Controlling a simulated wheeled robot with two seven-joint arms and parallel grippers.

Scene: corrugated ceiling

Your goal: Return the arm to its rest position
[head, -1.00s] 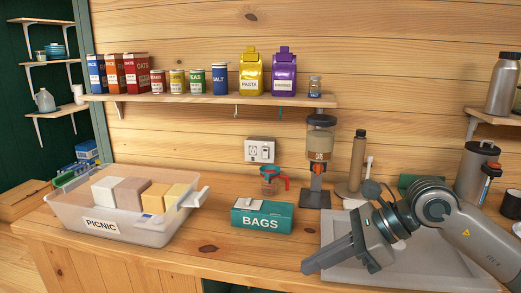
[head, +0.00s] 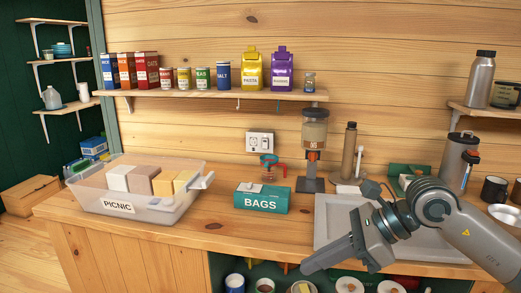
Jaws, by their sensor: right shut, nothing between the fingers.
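My right arm comes in from the lower right in the head view. Its gripper (head: 328,257) is shut and empty, pointing left and down in front of the counter's front edge and the grey sink tray (head: 330,218). It looks clear of the BAGS box. My left gripper is not in view.
A clear PICNIC bin (head: 150,212) with several blocks stands at the left of the counter. A teal BAGS box (head: 262,198) and a dispenser (head: 314,135) stand mid-counter. Packages line the wall shelf (head: 200,95). Bare wood (head: 215,228) lies between bin and box. Dishes (head: 302,287) sit below.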

